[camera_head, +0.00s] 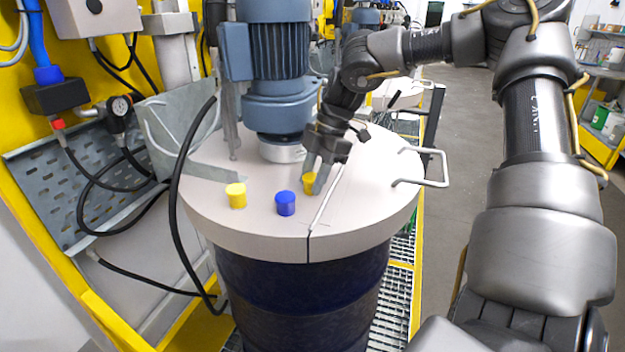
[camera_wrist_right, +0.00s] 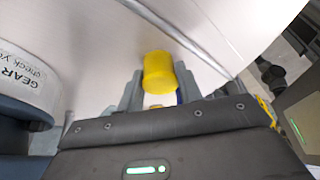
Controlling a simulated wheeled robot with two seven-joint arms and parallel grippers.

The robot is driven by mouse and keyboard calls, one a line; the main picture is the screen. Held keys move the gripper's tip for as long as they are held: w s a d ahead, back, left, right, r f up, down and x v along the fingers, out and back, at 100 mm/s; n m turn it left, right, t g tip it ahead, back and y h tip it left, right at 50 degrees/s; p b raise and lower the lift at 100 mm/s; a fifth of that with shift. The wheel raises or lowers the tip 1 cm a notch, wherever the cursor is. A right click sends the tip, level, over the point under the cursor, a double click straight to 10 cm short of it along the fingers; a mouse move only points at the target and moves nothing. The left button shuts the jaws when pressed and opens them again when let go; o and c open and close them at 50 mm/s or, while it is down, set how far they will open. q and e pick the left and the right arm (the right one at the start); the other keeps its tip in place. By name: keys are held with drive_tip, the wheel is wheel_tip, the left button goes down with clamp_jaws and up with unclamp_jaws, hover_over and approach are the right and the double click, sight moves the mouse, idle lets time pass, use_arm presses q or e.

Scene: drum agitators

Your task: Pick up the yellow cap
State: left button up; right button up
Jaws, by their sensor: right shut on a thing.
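A yellow cap (camera_head: 309,182) is between the fingers of my right gripper (camera_head: 318,178), over the white drum lid (camera_head: 375,200). In the right wrist view the same yellow cap (camera_wrist_right: 158,72) sits between the two grey fingertips of the right gripper (camera_wrist_right: 157,88), which is shut on it. I cannot tell whether the cap still touches the lid. A second yellow cap (camera_head: 236,195) stands on the lid to the left. A blue cap (camera_head: 285,203) stands between the two yellow ones. My left gripper is not in view.
A blue-grey motor (camera_head: 278,75) stands on the lid close to my right gripper. A black hose (camera_head: 177,190) hangs over the lid's left side. A wire handle (camera_head: 430,167) sticks out at the right. The lid's front right is clear.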

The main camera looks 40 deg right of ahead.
sight(309, 177)
drive_tip(key=shift+w+d+r, duration=0.1)
drive_tip(key=shift+r, duration=0.5)
wheel_tip(309, 177, up, 2)
drive_tip(key=shift+d+r+b, duration=0.1)
drive_tip(key=shift+b, duration=0.3)
drive_tip(key=s+d+r+b, duration=0.1)
drive_tip(key=s+d+r, duration=0.8)
drive_tip(key=d, duration=0.1)
drive_tip(key=shift+d+r, duration=0.3)
